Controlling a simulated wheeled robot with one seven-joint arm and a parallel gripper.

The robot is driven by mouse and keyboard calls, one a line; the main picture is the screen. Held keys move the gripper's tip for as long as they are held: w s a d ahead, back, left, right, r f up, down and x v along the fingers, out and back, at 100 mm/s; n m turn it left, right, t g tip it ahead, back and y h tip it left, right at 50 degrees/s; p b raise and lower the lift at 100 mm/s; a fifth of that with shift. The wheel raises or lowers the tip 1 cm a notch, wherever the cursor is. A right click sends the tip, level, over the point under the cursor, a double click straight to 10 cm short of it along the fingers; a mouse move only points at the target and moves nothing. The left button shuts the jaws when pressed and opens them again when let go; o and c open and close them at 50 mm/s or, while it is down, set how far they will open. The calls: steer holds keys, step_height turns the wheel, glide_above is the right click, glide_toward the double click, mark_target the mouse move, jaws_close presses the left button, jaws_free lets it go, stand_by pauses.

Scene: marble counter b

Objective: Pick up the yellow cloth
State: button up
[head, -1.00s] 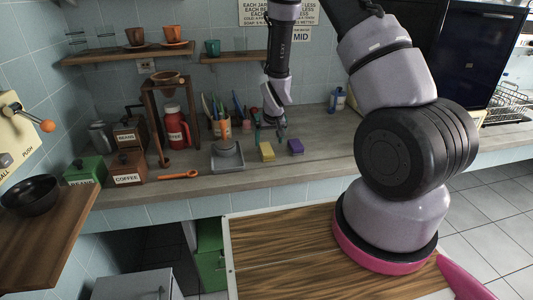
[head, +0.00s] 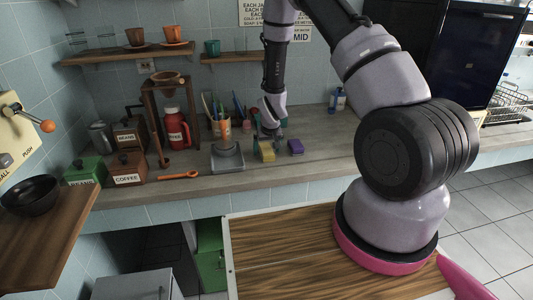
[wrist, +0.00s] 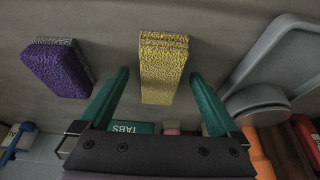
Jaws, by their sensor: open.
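The yellow cloth (head: 267,153) is a small block-shaped piece on the counter, and it looks like a sponge. In the wrist view the yellow cloth (wrist: 163,66) lies between and just beyond the fingertips. My gripper (head: 268,145) is over it in the head view and hides part of it. In the wrist view my gripper (wrist: 160,85) has its two green fingers spread wide, one on each side of the cloth, with nothing held. I cannot tell whether a finger touches the cloth.
A purple block (head: 295,146) sits just right of the yellow cloth; it is at the left in the wrist view (wrist: 56,66). A grey tray (head: 227,165) with a round grey piece stands to the left. Behind are a cup of utensils (head: 222,126) and a red jar (head: 177,130).

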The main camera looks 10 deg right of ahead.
mark_target(267, 150)
steer(key=shift+f, duration=0.2)
stand_by(0.3)
jaws_close()
step_height(267, 150, up, 10)
steer(key=shift+r, duration=0.25)
stand_by(0.3)
